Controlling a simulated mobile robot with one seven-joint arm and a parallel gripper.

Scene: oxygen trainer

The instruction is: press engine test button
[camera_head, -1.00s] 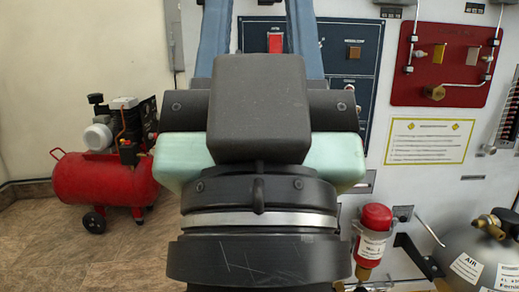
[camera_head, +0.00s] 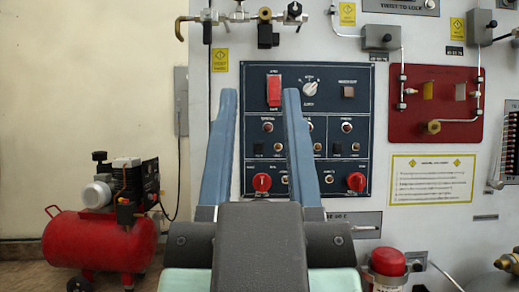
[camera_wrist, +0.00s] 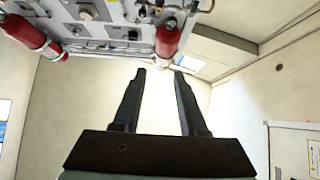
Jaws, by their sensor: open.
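The dark blue control panel (camera_head: 345,195) on the wall ahead carries a red rocker switch (camera_head: 274,91), a white rotary knob (camera_head: 310,88), a brown square button (camera_head: 348,92), several small buttons and two red knobs (camera_head: 356,182). The labels are too small to tell which is the engine test button. My gripper (camera_head: 260,93) is open and empty, its two blue fingers pointing up in front of the panel and hiding part of it. No contact with the panel shows. The fingers also show in the wrist view (camera_wrist: 159,72), apart, with bare wall behind them.
A red plate with pipes (camera_head: 440,85) and a yellow notice (camera_head: 433,180) are right of the panel. Valves and pipes (camera_head: 265,14) run above it. A red compressor (camera_head: 100,240) stands on the floor at left. Red cylinders (camera_wrist: 167,38) show in the wrist view.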

